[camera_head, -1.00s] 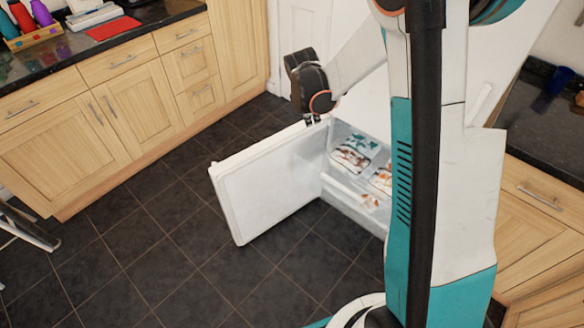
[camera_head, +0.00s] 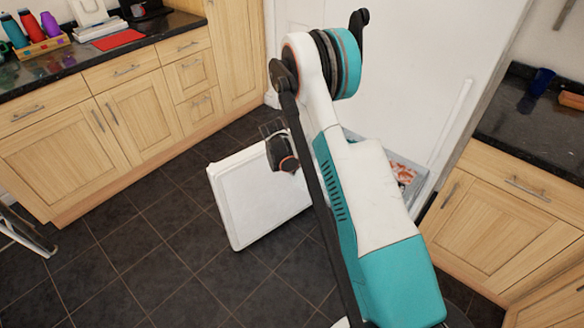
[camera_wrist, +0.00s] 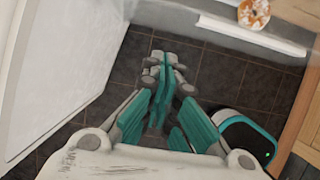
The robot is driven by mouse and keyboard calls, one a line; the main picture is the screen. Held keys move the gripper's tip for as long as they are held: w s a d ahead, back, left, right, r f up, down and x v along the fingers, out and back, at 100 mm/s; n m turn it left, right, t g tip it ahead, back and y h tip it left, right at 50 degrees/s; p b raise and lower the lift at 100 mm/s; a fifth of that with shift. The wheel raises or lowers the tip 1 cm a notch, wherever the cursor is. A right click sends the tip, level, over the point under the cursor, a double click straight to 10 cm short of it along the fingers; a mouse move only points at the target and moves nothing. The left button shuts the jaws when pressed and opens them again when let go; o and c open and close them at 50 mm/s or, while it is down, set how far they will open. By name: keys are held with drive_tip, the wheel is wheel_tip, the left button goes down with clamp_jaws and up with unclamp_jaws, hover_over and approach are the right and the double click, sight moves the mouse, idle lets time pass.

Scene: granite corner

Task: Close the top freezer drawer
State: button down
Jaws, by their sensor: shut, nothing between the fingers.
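The freezer door (camera_head: 255,195) stands wide open in the head view. Behind my arm, a bit of the freezer drawer (camera_head: 412,182) shows with food packs in it; most of the drawer is hidden. In the wrist view, the drawer's front edge (camera_wrist: 250,36) with a pale strip runs across the top right, and a round, ring-shaped food picture (camera_wrist: 254,13) shows above it. The inner side of the door (camera_wrist: 65,65) fills the left. My gripper (camera_wrist: 166,62) is shut and empty between door and drawer, over the dark floor, apart from both. Its fingers are not clear in the head view.
Wooden cabinets (camera_head: 130,120) line the left and another cabinet (camera_head: 500,205) stands at the right. A step stool's leg (camera_head: 25,235) shows at the left edge. The dark tiled floor (camera_head: 130,235) left of the door is clear. My base shows in the wrist view.

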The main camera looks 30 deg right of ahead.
sight(303, 168)
drive_tip(key=shift+w+d+f+b, duration=0.4)
drive_tip(key=shift+d+f+b, duration=0.15)
drive_tip(key=shift+d+f, duration=0.3)
drive_tip(key=shift+w+d+f+b, duration=0.35)
drive_tip(key=shift+d+f+b, duration=0.15)
drive_tip(key=shift+d+f, duration=0.4)
drive_tip(key=shift+w+d+f+b, duration=0.4)
drive_tip(key=shift+d+f+b, duration=0.2)
drive_tip(key=shift+d, duration=0.4)
